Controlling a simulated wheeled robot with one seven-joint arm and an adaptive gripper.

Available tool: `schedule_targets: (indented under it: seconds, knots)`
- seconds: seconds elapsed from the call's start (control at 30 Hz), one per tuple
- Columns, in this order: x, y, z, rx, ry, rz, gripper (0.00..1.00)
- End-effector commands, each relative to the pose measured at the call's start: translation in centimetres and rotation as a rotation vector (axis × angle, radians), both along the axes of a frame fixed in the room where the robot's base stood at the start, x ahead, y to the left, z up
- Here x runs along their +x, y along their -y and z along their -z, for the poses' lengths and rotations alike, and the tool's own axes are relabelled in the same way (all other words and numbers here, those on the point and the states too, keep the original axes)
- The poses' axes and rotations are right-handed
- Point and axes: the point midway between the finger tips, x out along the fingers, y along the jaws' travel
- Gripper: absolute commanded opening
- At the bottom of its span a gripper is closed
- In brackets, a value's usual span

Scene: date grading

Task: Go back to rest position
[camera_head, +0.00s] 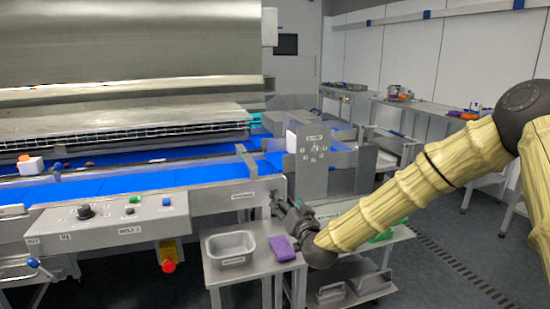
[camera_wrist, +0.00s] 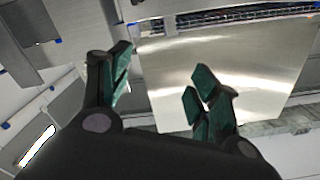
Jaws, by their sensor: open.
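My gripper (camera_head: 283,208) is at the end of my arm, which reaches in from the right in the head view. It hangs in front of the conveyor's right end, above the small steel side table. In the wrist view, my gripper (camera_wrist: 160,92) shows two green-padded fingers spread wide apart with nothing between them. Beyond the fingers is a bright steel panel of the machine. No rest position is marked in either view.
A steel tray (camera_head: 229,249) and a purple cloth or sponge (camera_head: 282,248) lie on the side table (camera_head: 246,272) below my gripper. The blue conveyor (camera_head: 130,182) and its control panel (camera_head: 105,222) with a red emergency stop (camera_head: 168,266) are to the left. Floor (camera_head: 440,235) is open at right.

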Motion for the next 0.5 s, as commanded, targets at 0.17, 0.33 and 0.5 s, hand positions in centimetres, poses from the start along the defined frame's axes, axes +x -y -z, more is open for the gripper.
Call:
schedule_targets:
  seconds: [0.17,0.33,0.5]
  knots:
    - [-0.7,0.0,2.3,-0.014,-0.033,-0.006,0.62]
    - [-1.6,0.0,5.3,-0.032,-0.080,-0.014,0.62]
    - [-3.1,0.2,9.2,-0.057,-0.142,-0.025,0.62]
